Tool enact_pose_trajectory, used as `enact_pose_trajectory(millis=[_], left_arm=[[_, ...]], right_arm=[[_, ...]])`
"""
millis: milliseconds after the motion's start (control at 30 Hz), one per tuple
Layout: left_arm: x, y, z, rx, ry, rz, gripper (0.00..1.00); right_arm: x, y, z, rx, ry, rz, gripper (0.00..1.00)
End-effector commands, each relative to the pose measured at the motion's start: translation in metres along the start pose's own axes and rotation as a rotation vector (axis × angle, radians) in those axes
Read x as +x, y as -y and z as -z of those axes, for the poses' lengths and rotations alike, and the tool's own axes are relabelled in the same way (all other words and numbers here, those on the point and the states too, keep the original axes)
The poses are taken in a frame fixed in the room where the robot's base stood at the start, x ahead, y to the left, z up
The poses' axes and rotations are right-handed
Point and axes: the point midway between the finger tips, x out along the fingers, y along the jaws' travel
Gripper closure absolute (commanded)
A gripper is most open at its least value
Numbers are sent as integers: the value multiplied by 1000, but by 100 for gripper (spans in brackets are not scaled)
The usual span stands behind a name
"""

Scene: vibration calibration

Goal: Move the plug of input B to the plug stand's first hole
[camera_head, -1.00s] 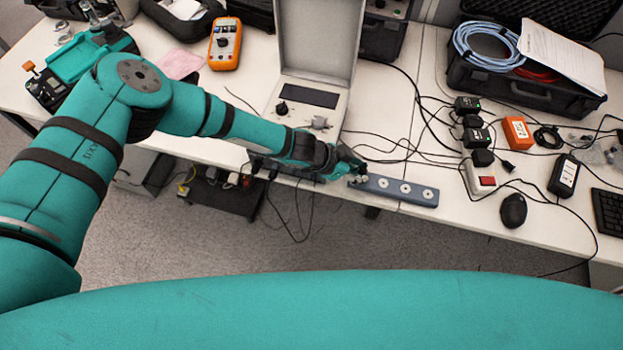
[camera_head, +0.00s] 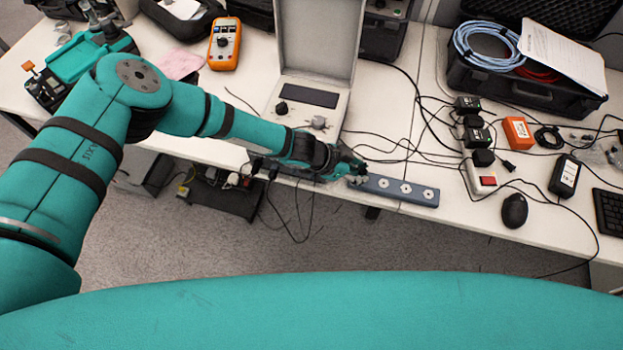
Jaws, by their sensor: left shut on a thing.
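The plug stand (camera_head: 418,191) is a blue-grey bar with a row of round white-ringed holes, lying at the table's front edge. My left gripper (camera_head: 357,173) is at the stand's left end, shut on a small plug whose shape is mostly hidden by the fingers. I cannot tell whether the plug touches the stand or is in its first hole. The calibration unit (camera_head: 308,97), a grey open case with a dark display and a knob, stands behind the gripper. My right gripper is not in view.
A power strip with a red switch (camera_head: 487,181), a black mouse (camera_head: 514,210) and black adapters lie right of the stand. Thin black cables cross the table behind the stand. An orange multimeter (camera_head: 225,44) lies at the back left. The table's front edge runs just before the stand.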

Motion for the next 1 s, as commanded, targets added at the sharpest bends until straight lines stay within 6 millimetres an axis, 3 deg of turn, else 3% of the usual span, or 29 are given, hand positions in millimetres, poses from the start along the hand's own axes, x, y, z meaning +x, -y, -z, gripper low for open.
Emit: enact_pose_trajectory(millis=[400, 433, 600, 1000], left_arm=[[1, 0, -1, 0, 1, 0, 100], [1, 0, -2, 0, 1, 0, 77], [1, 0, -1, 0, 1, 0, 55], [-5, 0, 0, -1, 0, 0, 54]], right_arm=[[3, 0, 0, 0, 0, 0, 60], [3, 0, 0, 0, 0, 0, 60], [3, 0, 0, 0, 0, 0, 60], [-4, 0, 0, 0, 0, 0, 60]])
